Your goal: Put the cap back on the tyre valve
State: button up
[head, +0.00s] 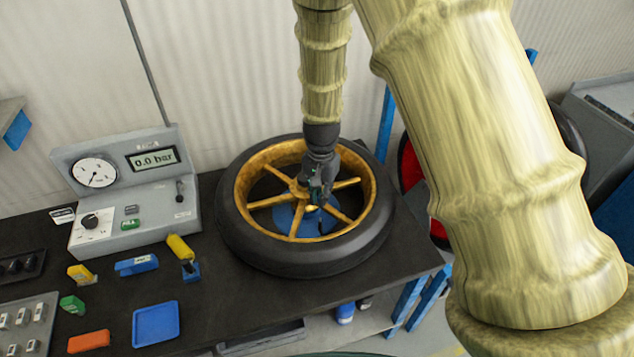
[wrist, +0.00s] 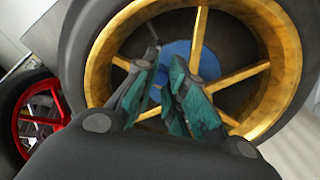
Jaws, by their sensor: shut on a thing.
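The wheel with a black tyre (head: 250,250) and gold rim (head: 372,190) lies flat on the bench, on a blue support (head: 290,218). The rim also fills much of the wrist view (wrist: 98,62). My gripper (head: 314,200) points down inside the rim, over the spokes near the hub. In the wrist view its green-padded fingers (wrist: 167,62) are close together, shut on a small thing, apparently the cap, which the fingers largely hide. I cannot make out the tyre valve for certain; a thin grey stem-like part (wrist: 154,32) shows beyond the fingertips.
A grey gauge box (head: 150,205) reading 0.0 bar stands left of the wheel. An empty blue tray (head: 156,324), an orange block (head: 88,341) and small coloured items lie at the bench front. A red-rimmed wheel (wrist: 24,120) stands beside the bench.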

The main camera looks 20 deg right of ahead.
jog(key=shift+s+f, duration=0.1)
jog(key=shift+s, duration=0.3)
jog(key=f+b, duration=0.2)
jog(key=f, duration=0.1)
jog(key=shift+w, duration=0.35)
jog(key=shift+s+f+b, duration=0.35)
jog(key=shift+f+b, duration=0.25)
jog(key=shift+b, duration=0.1)
jog(key=shift+w+f+b, duration=0.2)
jog(key=shift+f+b, duration=0.1)
jog(key=shift+f, duration=0.55)
jog(key=shift+s, duration=0.1)
jog(key=shift+p, duration=0.4)
jog(key=shift+f, duration=0.15)
dwell(1.3)
